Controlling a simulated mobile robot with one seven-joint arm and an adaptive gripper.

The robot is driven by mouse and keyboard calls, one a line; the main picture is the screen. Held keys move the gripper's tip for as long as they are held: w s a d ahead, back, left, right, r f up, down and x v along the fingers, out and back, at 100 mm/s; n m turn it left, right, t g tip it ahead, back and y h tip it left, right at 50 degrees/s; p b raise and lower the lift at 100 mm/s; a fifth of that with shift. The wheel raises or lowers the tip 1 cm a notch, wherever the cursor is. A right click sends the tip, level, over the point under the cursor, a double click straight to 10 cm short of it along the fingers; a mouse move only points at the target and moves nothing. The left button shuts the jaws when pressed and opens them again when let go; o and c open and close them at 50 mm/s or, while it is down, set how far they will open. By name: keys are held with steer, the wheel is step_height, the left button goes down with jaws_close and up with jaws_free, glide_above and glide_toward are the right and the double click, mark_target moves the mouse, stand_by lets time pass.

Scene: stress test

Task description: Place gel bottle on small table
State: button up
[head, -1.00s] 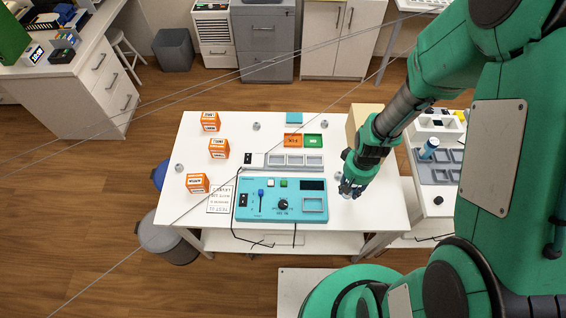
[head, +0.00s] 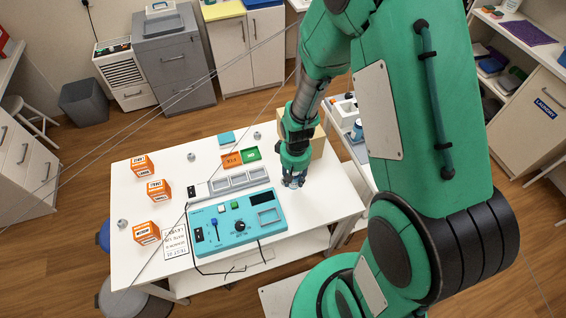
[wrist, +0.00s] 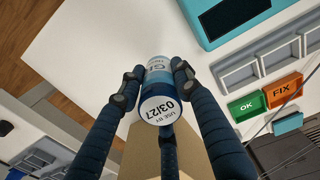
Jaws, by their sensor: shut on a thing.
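My gripper (head: 294,182) is over the right end of a white table (head: 335,197) in the head view. In the wrist view its fingers (wrist: 155,88) are shut around a blue and white gel bottle (wrist: 160,66). I cannot tell which surface is the small table.
A teal control panel (head: 215,240) and a grey tray (head: 238,181) lie left of my gripper. Orange boxes (head: 159,190) stand at the table's left. A tan box (head: 318,146) is just behind my gripper.

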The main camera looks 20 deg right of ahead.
steer(key=w, duration=0.7)
steer(key=w+f, duration=0.1)
steer(key=w, duration=0.3)
steer(key=shift+d+b, duration=0.15)
steer(key=shift+b, duration=0.15)
steer(key=shift+s, duration=0.1)
steer(key=shift+f+b, duration=0.3)
steer(key=shift+f, duration=1.45)
steer(key=shift+f, duration=0.1)
steer(key=o, duration=1.2)
steer(key=shift+o, duration=0.2)
step_height(320, 180, up, 12)
steer(key=p, duration=0.1)
steer(key=shift+p, duration=0.3)
